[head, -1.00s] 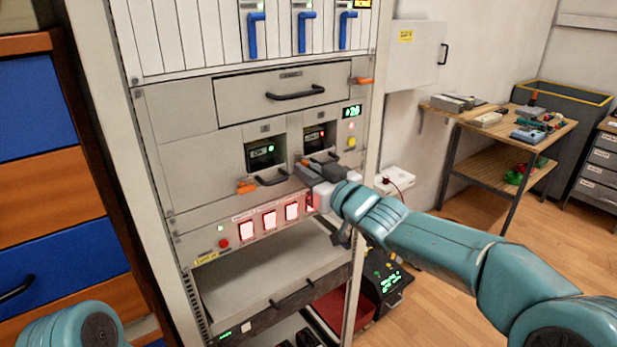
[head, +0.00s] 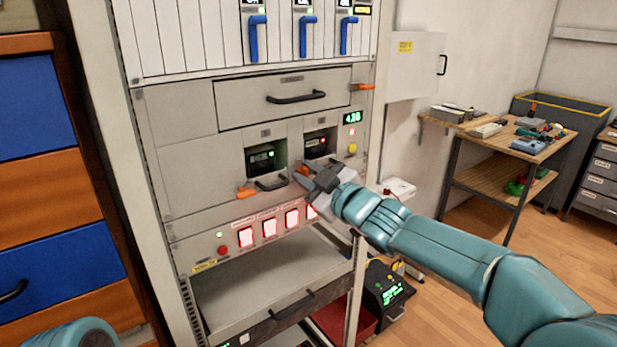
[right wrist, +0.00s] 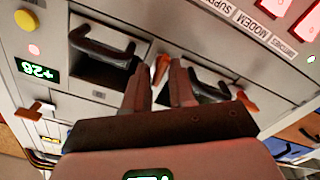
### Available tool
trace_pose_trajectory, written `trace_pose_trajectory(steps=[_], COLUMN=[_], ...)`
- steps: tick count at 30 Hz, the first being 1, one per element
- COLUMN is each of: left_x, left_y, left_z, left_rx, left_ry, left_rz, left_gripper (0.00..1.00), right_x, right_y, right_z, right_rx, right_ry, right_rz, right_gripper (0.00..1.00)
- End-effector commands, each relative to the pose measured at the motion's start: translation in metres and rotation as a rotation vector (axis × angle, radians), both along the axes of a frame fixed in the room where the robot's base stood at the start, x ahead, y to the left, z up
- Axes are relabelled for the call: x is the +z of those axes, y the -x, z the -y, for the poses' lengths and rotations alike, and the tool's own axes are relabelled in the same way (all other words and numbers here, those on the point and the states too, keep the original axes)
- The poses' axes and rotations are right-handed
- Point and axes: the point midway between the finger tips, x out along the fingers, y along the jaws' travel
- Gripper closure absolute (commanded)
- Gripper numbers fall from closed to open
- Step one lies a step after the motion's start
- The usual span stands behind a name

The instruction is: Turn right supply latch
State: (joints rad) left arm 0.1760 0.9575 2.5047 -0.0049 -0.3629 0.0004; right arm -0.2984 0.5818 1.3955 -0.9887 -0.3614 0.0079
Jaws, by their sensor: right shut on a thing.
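The right supply latch (right wrist: 160,67) is a small orange lever on the grey supply panel. In the right wrist view, which is turned upside down, it lies between the fingertips of my right gripper (right wrist: 161,85), which is shut on it. In the head view the right gripper (head: 303,180) is at the latch, below the right supply bay (head: 320,142), and partly covers it. The left supply latch (head: 246,192) is another orange lever, left of the left bay's black handle (head: 271,184). My left gripper is out of view; only part of the left arm shows.
Lit red switches (head: 269,227) sit in a row just below the gripper. A black drawer handle (head: 296,97) is above, and an open shelf (head: 270,275) is below. A wooden bench (head: 500,125) stands to the right, with clear floor in front.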

Motion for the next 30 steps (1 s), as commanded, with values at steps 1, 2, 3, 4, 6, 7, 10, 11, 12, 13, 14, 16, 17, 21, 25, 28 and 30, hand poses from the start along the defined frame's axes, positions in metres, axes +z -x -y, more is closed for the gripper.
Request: trace_pose_trajectory(steps=[1,2,3,4,6,7,10,11,12,13,14,16,17,21,25,28,30], left_x=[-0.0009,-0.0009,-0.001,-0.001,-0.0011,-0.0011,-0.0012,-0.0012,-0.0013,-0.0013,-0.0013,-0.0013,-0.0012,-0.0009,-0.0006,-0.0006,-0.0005], left_y=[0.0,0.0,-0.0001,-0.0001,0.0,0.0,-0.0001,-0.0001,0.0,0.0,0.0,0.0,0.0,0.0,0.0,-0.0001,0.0], left_z=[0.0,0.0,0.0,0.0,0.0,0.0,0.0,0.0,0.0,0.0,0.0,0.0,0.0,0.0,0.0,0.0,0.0], left_rx=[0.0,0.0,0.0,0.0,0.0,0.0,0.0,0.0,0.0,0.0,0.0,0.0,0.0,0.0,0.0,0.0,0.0], left_ry=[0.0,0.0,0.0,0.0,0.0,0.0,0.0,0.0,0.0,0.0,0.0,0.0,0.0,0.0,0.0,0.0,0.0], left_rz=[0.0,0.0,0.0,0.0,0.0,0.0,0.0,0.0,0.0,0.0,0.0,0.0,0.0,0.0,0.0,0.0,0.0], left_gripper=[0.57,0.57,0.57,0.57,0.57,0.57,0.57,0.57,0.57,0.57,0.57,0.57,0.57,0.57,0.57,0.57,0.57], right_x=[-0.0096,-0.01,-0.0106,-0.0111,-0.0121,-0.0125,-0.0137,-0.0139,-0.0141,-0.0143,-0.0143,-0.0129,-0.0121,-0.0086,-0.0067,-0.0065,-0.0063], right_y=[-0.0012,-0.0013,-0.0014,-0.0014,-0.0016,-0.0016,-0.0018,-0.0019,-0.0019,-0.0019,-0.0018,-0.0018,-0.0018,-0.0017,-0.0015,-0.0014,-0.0013], right_z=[0.0008,0.0008,0.0009,0.0009,0.0009,0.001,0.001,0.0009,0.0009,0.0008,0.0007,0.0008,0.001,0.0016,0.0018,0.0016,0.0013], right_rx=[-0.004,-0.004,-0.004,-0.005,-0.005,-0.005,-0.004,-0.004,-0.005,-0.004,-0.004,-0.004,-0.004,-0.006,-0.006,-0.004,-0.004], right_ry=[0.013,0.013,0.015,0.016,0.016,0.017,0.017,0.017,0.017,0.017,0.016,0.015,0.014,0.01,0.009,0.008,0.008], right_rz=[-0.014,-0.015,-0.016,-0.016,-0.019,-0.02,-0.022,-0.022,-0.022,-0.022,-0.022,-0.02,-0.019,-0.014,-0.01,-0.011,-0.011], right_gripper=[1.0,1.0,1.0,1.0,1.0,1.0,1.0,1.0,0.72,0.63,0.53,0.48,0.48,0.48,0.48,0.48,0.48])
